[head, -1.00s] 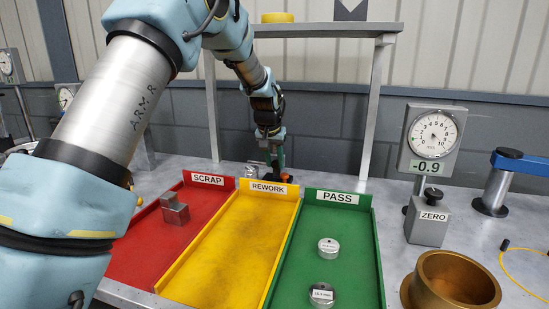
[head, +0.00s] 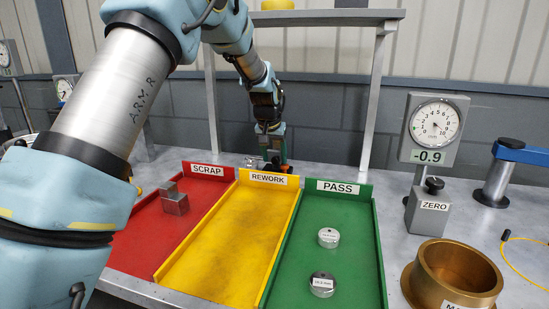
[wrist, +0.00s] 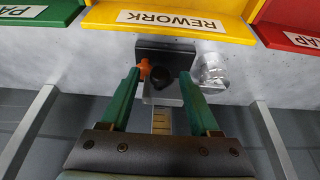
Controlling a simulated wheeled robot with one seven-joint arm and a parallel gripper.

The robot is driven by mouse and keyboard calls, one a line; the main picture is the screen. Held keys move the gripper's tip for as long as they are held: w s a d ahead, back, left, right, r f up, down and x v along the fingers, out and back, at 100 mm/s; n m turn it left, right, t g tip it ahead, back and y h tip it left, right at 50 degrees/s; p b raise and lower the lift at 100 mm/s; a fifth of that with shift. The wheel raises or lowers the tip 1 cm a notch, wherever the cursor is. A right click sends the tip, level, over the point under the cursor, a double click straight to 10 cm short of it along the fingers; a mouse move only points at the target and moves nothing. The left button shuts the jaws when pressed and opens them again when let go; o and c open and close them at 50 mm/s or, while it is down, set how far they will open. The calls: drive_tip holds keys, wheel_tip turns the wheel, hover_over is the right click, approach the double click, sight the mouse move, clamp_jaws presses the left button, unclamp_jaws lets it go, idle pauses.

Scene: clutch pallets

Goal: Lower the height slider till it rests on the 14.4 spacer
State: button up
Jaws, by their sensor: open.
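The height slider stands behind the rework tray. In the wrist view its silver bracket (wrist: 163,93) sits on a graduated column (wrist: 161,121), with a black knob (wrist: 182,86), an orange knob (wrist: 145,68) and a dark base (wrist: 180,52). My gripper (wrist: 160,76) is open, its green fingers on either side of the slider parts; contact cannot be told. In the head view my gripper (head: 272,146) is small and partly hides the slider. Clear or silvery round pieces (wrist: 213,76) stand beside the base. I cannot read any 14.4 mark, and the gap under the slider is hidden.
Scrap (head: 128,238), rework (head: 165,276) and pass (head: 376,250) trays lie in front. The pass tray holds two labelled discs (head: 328,237). A dial gauge (head: 434,128) reads -0.9. Shelf posts (head: 371,105) stand around my arm. A brass bowl (head: 412,290) is at right.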

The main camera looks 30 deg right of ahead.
drive_tip(key=b+v, duration=0.2)
drive_tip(key=v, duration=0.8)
drive_tip(key=shift+r, duration=0.15)
drive_tip(key=shift+s, duration=0.15)
